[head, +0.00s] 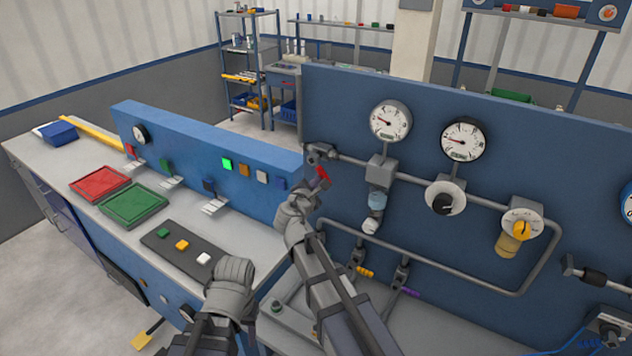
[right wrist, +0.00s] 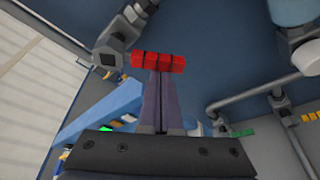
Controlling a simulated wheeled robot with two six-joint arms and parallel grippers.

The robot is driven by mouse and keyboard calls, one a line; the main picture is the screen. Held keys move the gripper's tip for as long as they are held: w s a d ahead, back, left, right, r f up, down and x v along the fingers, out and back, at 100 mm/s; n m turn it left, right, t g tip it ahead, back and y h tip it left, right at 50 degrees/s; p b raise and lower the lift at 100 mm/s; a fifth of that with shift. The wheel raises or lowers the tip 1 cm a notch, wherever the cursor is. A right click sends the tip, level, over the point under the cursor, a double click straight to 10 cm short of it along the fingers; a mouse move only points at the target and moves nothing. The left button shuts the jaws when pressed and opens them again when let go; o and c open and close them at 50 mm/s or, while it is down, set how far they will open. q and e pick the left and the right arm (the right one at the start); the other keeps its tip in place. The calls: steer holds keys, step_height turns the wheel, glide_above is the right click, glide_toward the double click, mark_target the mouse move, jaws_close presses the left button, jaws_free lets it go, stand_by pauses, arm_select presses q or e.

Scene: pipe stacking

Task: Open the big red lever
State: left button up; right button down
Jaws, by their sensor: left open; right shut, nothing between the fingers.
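The big red lever (head: 322,177) is on a valve at the left end of the upper grey pipe, on the blue panel. Its ribbed red grip also shows in the right wrist view (right wrist: 158,62), lying across the picture just past my fingertips. My right gripper (head: 312,189) is beside the lever, its two fingers (right wrist: 160,78) pressed together with nothing between them. The tips overlap the lower edge of the grip; I cannot tell whether they touch it. My left gripper (head: 234,263) is open and empty over the front edge of the bench, away from the lever.
Two gauges (head: 390,121) and a yellow-knobbed regulator (head: 521,229) are right of the lever. Small yellow (head: 364,271) and purple (head: 410,292) handles sit below. The left bench holds a red tray (head: 100,183), a green tray (head: 134,204) and a dark button mat (head: 165,236).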

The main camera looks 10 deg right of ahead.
steer(key=r+n+g+p, duration=0.1)
steer(key=n, duration=0.1)
steer(key=s+d+r+n+g+h+p, duration=0.1)
steer(key=n+p, duration=0.1)
steer(key=s+d+r+n+p, duration=0.1)
steer(key=n+p, duration=0.1)
steer(key=shift+r+g+h, duration=0.2)
steer(key=shift+g+h, duration=0.1)
steer(key=shift+g, duration=0.1)
steer(key=shift+s+r+p, duration=0.15)
steer(key=shift+r+p, duration=0.1)
steer(key=shift+p, duration=0.25)
steer(key=shift+d, duration=0.1)
stand_by(0.4)
glide_toward(325, 175)
steer(key=s+f, duration=0.1)
steer(key=s, duration=0.2)
steer(key=shift+w+a+f, duration=0.15)
steer(key=shift+a+f, duration=0.05)
steer(key=shift+a, duration=0.15)
stand_by(0.6)
